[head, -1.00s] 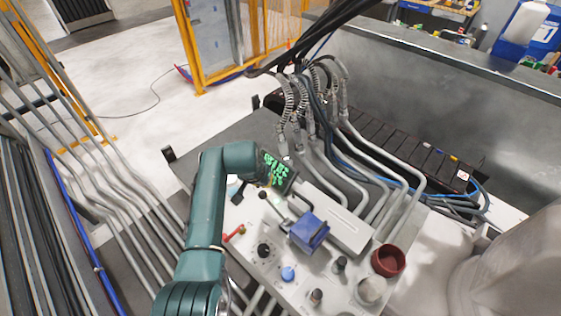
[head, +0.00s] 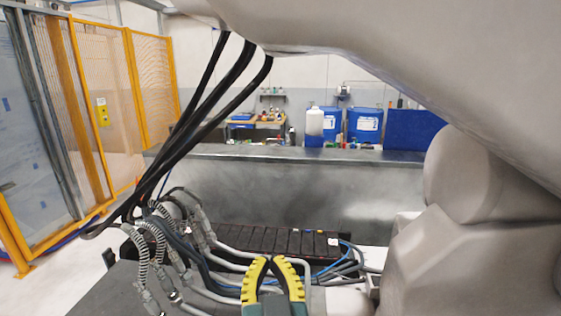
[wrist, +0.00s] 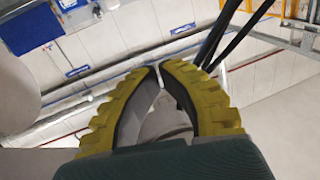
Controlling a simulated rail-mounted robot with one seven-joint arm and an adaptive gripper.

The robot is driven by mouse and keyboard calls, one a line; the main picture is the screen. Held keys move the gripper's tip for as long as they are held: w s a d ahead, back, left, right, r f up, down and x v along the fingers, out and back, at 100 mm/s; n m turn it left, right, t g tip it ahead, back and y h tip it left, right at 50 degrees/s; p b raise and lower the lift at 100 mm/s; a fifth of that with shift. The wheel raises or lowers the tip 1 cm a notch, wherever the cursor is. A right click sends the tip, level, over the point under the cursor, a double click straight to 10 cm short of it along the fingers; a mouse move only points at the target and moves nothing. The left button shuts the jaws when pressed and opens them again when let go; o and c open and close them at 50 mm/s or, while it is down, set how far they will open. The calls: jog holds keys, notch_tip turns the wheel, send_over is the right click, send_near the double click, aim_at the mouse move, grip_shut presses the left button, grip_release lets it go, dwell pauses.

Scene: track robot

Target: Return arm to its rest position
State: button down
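My gripper (head: 273,265) shows at the bottom centre of the head view, pointing up, with yellow ridged fingers on a dark green body. Its two tips lean together, with an arch-shaped gap below them. In the wrist view the gripper (wrist: 160,67) has its tips meeting or almost meeting. Nothing is held between the fingers.
Grey hoses (head: 150,240) and a black battery-like row (head: 275,240) lie close behind the gripper. A grey metal wall (head: 300,185) stands beyond. Yellow fencing (head: 105,100) is at left. Blue containers (head: 363,124) stand at the back.

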jog(key=s+d+r+m+t+h+p, duration=0.1)
jog(key=s+d+r+t+h, duration=0.1)
jog(key=s+d+r, duration=0.35)
jog(key=s+d+r+t+h+p, duration=0.1)
jog(key=s+d+r+t+p, duration=0.15)
jog(key=s+r, duration=0.5)
notch_tip(320, 180, up, 26)
jog(key=p, duration=2.6)
jog(key=shift+s+d+f, duration=0.15)
jog(key=shift+s+d, duration=0.05)
